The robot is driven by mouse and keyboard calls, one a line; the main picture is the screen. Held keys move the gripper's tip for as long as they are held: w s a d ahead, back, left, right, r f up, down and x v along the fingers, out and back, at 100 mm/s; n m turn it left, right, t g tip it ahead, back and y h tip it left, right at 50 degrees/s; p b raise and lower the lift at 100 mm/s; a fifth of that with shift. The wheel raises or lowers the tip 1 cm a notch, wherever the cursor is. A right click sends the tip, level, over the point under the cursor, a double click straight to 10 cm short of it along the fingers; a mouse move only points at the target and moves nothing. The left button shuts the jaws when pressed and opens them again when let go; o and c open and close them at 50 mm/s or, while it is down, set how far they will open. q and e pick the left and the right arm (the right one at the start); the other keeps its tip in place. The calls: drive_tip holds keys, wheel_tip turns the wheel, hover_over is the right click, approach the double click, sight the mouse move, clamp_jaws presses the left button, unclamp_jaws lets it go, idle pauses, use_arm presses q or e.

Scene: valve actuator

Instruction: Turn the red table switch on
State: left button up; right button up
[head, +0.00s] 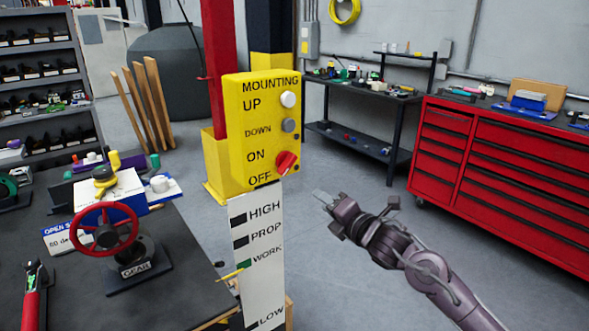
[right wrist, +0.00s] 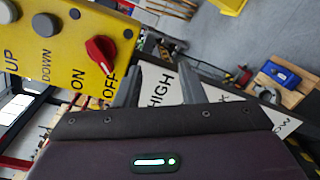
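The red table switch (head: 286,163) is a rotary knob low on the yellow control box, beside the ON and OFF labels. It also shows in the right wrist view (right wrist: 101,50), where its pale mark points toward OFF. The yellow control box (head: 238,130) stands on a white post marked HIGH, PROP, WORK and LOW. My right gripper (head: 320,196) is to the right of and below the switch, apart from it. In the right wrist view its two fingers (right wrist: 163,85) are spread with nothing held between them. My left gripper is not in view.
A grey button (head: 289,125) and a white button (head: 288,99) sit above the switch. A dark table with a red handwheel (head: 104,229) is at the left. A red tool cabinet (head: 500,165) stands at the right. Open floor lies between the box and cabinet.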

sight(291, 165)
drive_tip(key=s+a+r+n+y, duration=0.2)
drive_tip(key=a+r+n, duration=0.15)
drive_tip(key=r, duration=0.45)
drive_tip(key=shift+n, duration=0.35)
drive_tip(key=p+x, duration=0.1)
drive_tip(key=x, duration=0.2)
drive_tip(key=p+x, duration=0.1)
drive_tip(key=x, duration=0.1)
drive_tip(key=shift+w+f+p, duration=0.25)
drive_tip(key=shift+w+p, duration=0.05)
drive_tip(key=shift+w, duration=0.15)
drive_tip(key=shift+w+a+f, duration=0.1)
drive_tip(key=shift+w+a, duration=0.3)
drive_tip(key=shift+w, duration=0.1)
drive_tip(key=shift+c, duration=0.5)
clamp_jaws()
